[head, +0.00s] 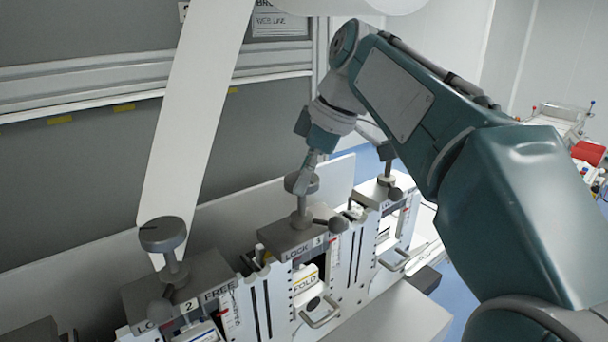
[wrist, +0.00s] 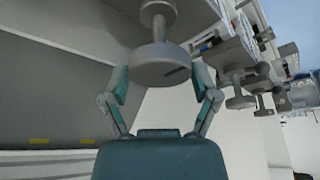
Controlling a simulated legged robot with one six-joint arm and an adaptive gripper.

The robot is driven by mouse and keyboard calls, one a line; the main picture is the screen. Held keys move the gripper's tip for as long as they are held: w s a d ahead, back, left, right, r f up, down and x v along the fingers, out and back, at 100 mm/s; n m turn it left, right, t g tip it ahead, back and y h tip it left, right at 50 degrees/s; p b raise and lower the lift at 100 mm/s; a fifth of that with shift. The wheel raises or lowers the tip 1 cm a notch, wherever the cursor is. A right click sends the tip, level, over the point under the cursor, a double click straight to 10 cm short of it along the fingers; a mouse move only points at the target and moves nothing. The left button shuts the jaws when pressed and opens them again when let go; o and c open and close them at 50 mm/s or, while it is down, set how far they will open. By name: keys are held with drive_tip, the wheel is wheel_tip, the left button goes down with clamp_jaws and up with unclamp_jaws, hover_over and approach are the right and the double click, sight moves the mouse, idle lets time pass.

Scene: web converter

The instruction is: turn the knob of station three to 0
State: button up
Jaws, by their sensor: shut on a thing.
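The knob of station three (head: 294,184) is a grey round disc on a thin post, above the block labelled "LOCK 3" (head: 303,248). My gripper (head: 304,178) reaches it from above, and its fingers partly cover it. In the wrist view the knob (wrist: 158,66) sits between the two fingers of my gripper (wrist: 160,75), which are shut on its rim. A short dark mark (wrist: 177,71) shows on the knob's face, right of its middle. No scale digits for the knob can be read.
Station two's knob (head: 162,234) stands at front left, and a further station's knob (head: 387,152) at the right. A ball-ended lever (head: 338,224) sticks out beside station three's post. A white web (head: 190,130) hangs at the left. A pale panel (head: 335,178) stands behind.

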drive_tip(key=shift+f, duration=0.1)
idle(0.4)
drive_tip(key=o, duration=1)
drive_tip(key=shift+v, duration=3.65)
drive_tip(key=shift+w, duration=0.1)
drive_tip(key=s+d+f+m+t+h, duration=0.1)
drive_tip(key=s+d+f+m, duration=0.2)
drive_tip(key=s+f+m, duration=0.2)
drive_tip(key=s+d+f+m+t+h, duration=0.2)
drive_tip(key=s+f+m, duration=0.3)
drive_tip(key=f, duration=0.7)
drive_tip(key=s+d+f+m+t+h, duration=0.1)
drive_tip(key=s+d+f+m, duration=0.3)
drive_tip(key=s+f, duration=0.4)
drive_tip(key=shift+s+d+f+m+t, duration=0.1)
drive_tip(key=shift+s+f+m+t, duration=0.1)
drive_tip(key=shift+f+m, duration=0.2)
drive_tip(key=shift+s+d+f+m+t, duration=0.1)
drive_tip(key=shift+d+f+m+t, duration=0.1)
drive_tip(key=shift+f+m, duration=0.25)
